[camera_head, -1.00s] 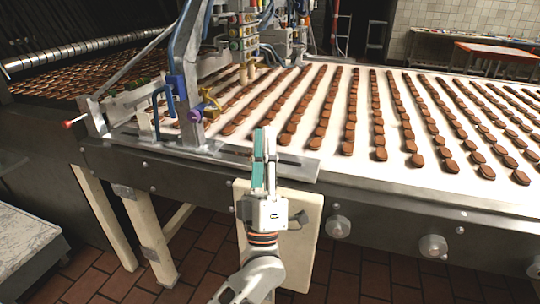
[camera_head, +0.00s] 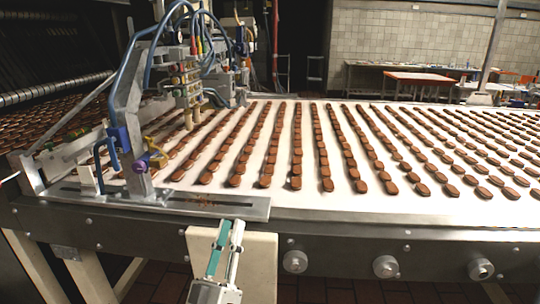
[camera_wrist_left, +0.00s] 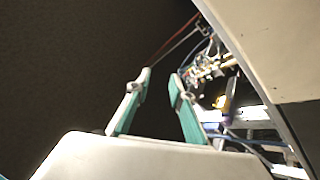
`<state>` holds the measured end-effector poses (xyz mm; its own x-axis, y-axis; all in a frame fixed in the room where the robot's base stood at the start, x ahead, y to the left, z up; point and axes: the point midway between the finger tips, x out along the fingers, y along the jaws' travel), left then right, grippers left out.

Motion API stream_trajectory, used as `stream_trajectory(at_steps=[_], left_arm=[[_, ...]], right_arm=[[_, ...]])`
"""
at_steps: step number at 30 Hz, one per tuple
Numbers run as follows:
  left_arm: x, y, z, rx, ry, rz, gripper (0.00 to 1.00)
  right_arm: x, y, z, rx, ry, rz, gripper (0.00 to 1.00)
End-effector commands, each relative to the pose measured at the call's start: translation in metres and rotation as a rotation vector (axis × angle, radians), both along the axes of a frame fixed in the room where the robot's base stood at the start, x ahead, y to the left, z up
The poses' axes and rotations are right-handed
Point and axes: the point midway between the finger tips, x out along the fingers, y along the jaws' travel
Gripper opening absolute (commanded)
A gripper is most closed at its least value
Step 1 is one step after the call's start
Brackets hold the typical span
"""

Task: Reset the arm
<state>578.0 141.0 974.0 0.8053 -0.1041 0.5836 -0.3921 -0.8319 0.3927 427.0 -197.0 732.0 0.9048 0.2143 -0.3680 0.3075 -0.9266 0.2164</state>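My left gripper (camera_head: 230,224) is at the lower middle of the head view, in front of the conveyor machine's near side. Its fingers, with teal pads, point up and away. In the left wrist view the two fingers (camera_wrist_left: 160,76) stand apart with nothing between them, so it is open and empty. My right gripper is in neither view.
A white conveyor belt (camera_head: 335,205) carries rows of brown biscuits. A metal frame with a blue hose (camera_head: 125,120) stands at its left. A pale panel (camera_head: 258,265) is behind my gripper. Round knobs (camera_head: 386,266) line the conveyor's side. A red-topped table (camera_head: 420,77) is at the back.

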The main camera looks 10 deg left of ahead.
Motion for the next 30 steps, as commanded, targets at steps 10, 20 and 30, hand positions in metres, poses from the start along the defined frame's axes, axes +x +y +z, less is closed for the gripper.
stream_trajectory(at_steps=[10,20,30], left_arm=[[-0.092,0.008,-0.22,0.528,0.613,-0.041,0.22],[-0.207,0.053,-0.339,0.845,0.999,-0.088,0.22],[-0.226,0.061,-0.354,0.89,1.054,-0.097,0.22]], right_arm=[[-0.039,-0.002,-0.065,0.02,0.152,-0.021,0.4],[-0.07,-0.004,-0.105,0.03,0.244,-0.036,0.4],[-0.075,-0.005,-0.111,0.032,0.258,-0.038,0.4]])
